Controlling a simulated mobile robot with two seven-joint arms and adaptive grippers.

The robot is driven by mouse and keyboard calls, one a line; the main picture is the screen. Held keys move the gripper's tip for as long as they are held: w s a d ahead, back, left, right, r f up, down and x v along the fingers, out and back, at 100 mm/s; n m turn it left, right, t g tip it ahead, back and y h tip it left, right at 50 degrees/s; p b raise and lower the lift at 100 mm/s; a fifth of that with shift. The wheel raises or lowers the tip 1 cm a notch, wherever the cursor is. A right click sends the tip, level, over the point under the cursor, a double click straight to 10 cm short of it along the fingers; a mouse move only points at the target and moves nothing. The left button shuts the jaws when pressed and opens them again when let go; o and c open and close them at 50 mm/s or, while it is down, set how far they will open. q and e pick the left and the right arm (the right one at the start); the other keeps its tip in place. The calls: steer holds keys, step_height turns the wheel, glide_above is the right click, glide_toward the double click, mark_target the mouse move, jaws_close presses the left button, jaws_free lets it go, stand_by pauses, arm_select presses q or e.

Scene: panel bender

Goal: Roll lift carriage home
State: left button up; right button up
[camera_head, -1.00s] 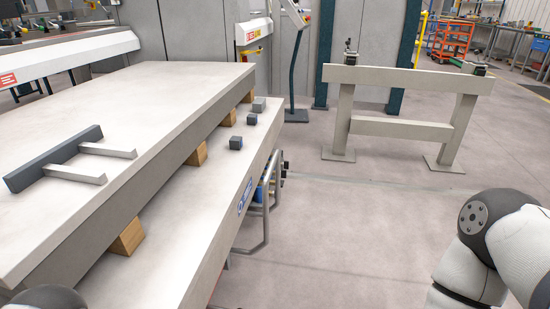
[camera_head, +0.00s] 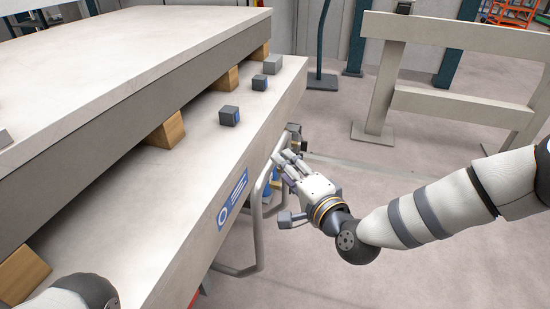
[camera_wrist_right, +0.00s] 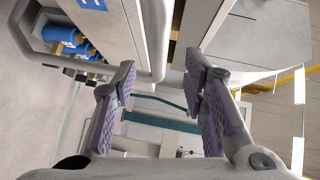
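The lift carriage (camera_head: 160,215) is the long pale lower bed with a blue label (camera_head: 232,198), at the left of the head view. A grey tube handle (camera_head: 257,225) runs down its right side. My right gripper (camera_head: 284,163) is beside the upper part of this tube. In the right wrist view my right gripper (camera_wrist_right: 160,75) has its two purple-padded fingers spread apart. A pale bar (camera_wrist_right: 157,40) appears between the fingertips; whether it is inside the grip or beyond it I cannot tell. My left gripper is out of view; only part of my left arm shows at bottom left.
A thick pale slab (camera_head: 130,60) rests on wooden blocks (camera_head: 166,130) on the carriage. Small grey blocks (camera_head: 229,115) lie along the bed. A pale frame stand (camera_head: 455,108) stands at the right. The floor (camera_head: 340,185) between is mostly clear.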

steer(key=x, duration=0.2)
steer(key=b+x, duration=0.1)
steer(key=x, duration=0.1)
steer(key=b+x, duration=0.1)
steer(key=x, duration=0.1)
steer(key=shift+w+a+f, duration=0.15)
steer(key=shift+w+f, duration=0.15)
steer(key=shift+f, duration=0.05)
steer(key=shift+w+a+r, duration=0.1)
steer(key=shift+w, duration=0.15)
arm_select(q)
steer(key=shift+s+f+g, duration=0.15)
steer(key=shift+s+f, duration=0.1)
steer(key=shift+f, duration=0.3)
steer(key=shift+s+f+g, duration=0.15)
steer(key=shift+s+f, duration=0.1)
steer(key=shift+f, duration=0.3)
arm_select(e)
steer(key=shift+c, duration=0.6)
jaws_close()
